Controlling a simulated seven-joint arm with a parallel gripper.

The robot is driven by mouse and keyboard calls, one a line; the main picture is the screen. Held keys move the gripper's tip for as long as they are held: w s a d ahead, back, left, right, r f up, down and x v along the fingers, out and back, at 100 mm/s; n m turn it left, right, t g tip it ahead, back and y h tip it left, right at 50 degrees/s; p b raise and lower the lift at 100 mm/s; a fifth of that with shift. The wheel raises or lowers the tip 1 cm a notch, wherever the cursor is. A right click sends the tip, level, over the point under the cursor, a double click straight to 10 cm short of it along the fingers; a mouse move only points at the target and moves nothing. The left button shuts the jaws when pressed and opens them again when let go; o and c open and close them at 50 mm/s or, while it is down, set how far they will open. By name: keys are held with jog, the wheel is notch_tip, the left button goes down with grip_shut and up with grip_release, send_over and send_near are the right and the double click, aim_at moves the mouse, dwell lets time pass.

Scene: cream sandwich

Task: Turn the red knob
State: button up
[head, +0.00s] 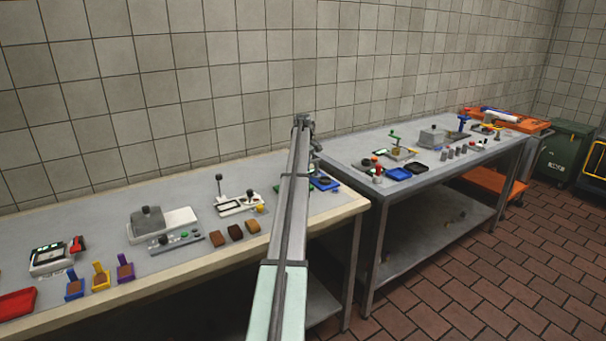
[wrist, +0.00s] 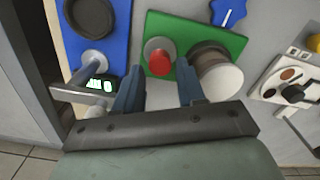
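The red knob (wrist: 160,64) sits on a green panel (wrist: 188,22) in the wrist view, beside a larger white and dark round part (wrist: 218,75). My gripper (wrist: 159,68) is open, with one dark blue finger at the left of the knob and the other at its right. A gap shows between the knob and each finger, and I cannot tell whether the tips are down at its height. In the head view my arm stretches out over the near table, and the knob and my fingers are hidden.
A blue panel (wrist: 110,48) with a dark disc and a grey knob lies left of the green one. A blue star-shaped handle (wrist: 228,12) and a white device (wrist: 290,80) are at the right. The near table (head: 75,212) and far table (head: 350,148) hold several other items.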

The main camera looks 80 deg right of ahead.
jog(key=shift+f, duration=1.1)
grip_shut()
